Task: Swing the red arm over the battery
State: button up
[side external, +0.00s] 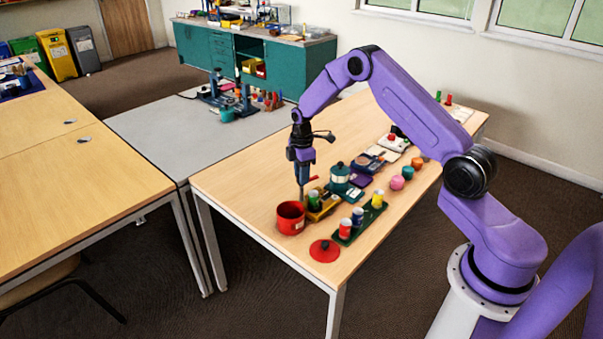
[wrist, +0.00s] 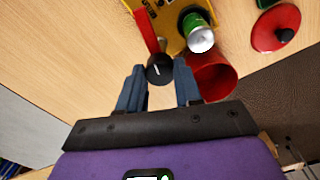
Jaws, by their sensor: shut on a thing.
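A yellow base (side external: 325,211) stands near the front of the wooden table; it also shows in the wrist view (wrist: 174,38). On it stands a green cylinder with a silver top, which looks like the battery (side external: 314,200), also in the wrist view (wrist: 200,35). The red arm (wrist: 146,32) runs from a round black knob (wrist: 159,69) toward the top of the wrist view, to the left of the battery and apart from it. My gripper (wrist: 158,79) is shut on the black knob; from the side it (side external: 301,193) points down beside the base.
A red pot (side external: 291,217) stands close to my gripper, with its red lid (side external: 325,250) lying nearby. Table left of the red pot is clear.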

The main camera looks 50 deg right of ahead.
jog(key=m, duration=1.1)
jog(key=shift+m, duration=1.8)
jog(key=o, duration=1)
jog(key=shift+o, duration=0.2)
jog(key=shift+r, duration=0.1)
notch_tip(320, 180, up, 17)
jog(key=shift+a+r, duration=0.15)
jog(key=shift+a, duration=0.1)
jog(key=shift+w, duration=0.1)
